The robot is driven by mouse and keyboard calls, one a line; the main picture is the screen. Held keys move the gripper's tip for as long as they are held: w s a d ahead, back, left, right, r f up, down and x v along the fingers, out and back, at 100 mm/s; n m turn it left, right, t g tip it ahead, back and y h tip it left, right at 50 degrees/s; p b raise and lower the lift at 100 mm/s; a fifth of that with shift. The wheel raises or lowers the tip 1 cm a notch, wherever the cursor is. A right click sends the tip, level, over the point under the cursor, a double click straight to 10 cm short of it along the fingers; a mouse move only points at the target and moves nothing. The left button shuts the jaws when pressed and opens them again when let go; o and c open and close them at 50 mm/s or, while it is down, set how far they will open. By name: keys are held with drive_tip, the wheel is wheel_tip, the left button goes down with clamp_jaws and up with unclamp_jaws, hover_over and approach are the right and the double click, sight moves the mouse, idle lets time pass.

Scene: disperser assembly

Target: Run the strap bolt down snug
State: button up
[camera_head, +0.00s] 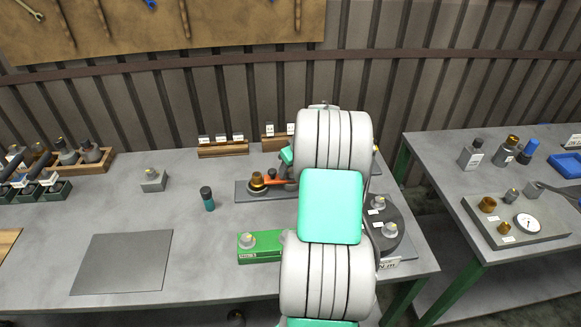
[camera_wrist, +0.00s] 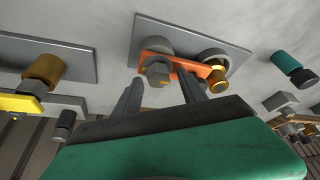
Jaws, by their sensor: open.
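The strap bolt (camera_wrist: 157,74) is a grey hex-headed bolt at one end of the orange strap (camera_wrist: 188,66) in the wrist view. The strap lies across round grey parts on a grey plate (camera_wrist: 150,32); a brass fitting (camera_wrist: 217,76) is at its other end. My gripper (camera_wrist: 162,88) is open, its two dark fingers apart and pointing toward the bolt head. The head appears in line with the gap; I cannot tell whether the fingers touch it. In the head view the orange strap (camera_head: 272,180) shows beside my arm, which hides the bolt and most of the gripper.
A green block (camera_head: 258,256) and a dark round stand (camera_head: 397,238) flank my arm. A teal-bodied bottle (camera_head: 208,203) stands left of the plate. A flat grey mat (camera_head: 122,262) lies on the left. A second table (camera_head: 440,160) stands at right.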

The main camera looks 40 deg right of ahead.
drive_tip(key=shift+c, duration=0.6)
clamp_jaws()
